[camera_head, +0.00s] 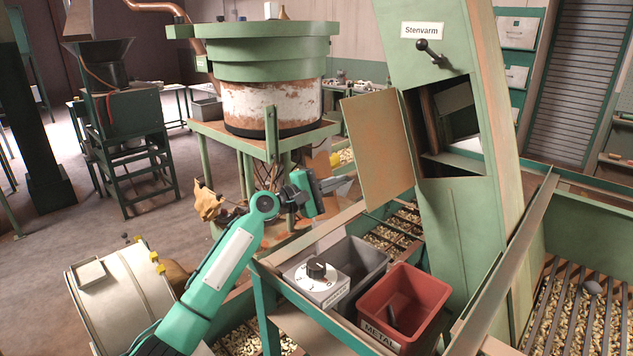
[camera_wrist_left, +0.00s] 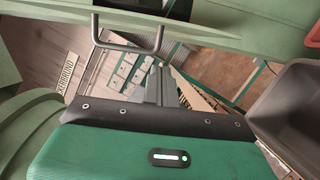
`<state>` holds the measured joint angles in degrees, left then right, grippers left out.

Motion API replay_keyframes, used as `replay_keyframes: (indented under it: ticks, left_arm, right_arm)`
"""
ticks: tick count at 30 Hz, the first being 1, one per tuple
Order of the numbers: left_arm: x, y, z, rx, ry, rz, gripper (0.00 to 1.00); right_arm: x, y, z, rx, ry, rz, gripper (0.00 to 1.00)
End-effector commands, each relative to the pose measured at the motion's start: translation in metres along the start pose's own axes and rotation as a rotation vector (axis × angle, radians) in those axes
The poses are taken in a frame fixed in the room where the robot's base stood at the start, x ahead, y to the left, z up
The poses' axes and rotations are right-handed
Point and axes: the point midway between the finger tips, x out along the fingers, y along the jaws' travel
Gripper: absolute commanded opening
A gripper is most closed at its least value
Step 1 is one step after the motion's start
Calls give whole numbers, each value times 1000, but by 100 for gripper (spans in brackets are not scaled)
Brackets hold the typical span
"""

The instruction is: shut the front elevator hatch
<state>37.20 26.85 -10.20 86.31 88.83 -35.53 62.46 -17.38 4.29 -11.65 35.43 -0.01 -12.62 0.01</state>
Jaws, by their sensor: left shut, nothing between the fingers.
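The elevator (camera_head: 450,215) is a tall green housing labelled Stenvarm. Its front hatch (camera_head: 375,145) stands open, swung out to the left of the dark opening (camera_head: 450,120), with its tan face showing. My right gripper is not in view.
Below stand a red bin (camera_head: 405,295) marked METAL, a grey bin (camera_head: 352,265) and a switch box with a dial (camera_head: 317,275). A green rail (camera_head: 515,245) runs right of the elevator. A round green hopper (camera_head: 265,50) stands behind my arm. Nuts lie on grates below.

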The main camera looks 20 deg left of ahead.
Motion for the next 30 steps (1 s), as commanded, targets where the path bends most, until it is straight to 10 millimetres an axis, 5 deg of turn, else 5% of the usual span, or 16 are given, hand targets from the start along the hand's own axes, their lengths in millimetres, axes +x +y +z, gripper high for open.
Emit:
replay_keyframes:
  ticks: [10,30]
  left_arm:
    - [12,2,34,0,0,-1,0]
    - [12,2,39,1,1,0,0]
  right_arm:
    - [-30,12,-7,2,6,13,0]
    - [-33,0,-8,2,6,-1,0]
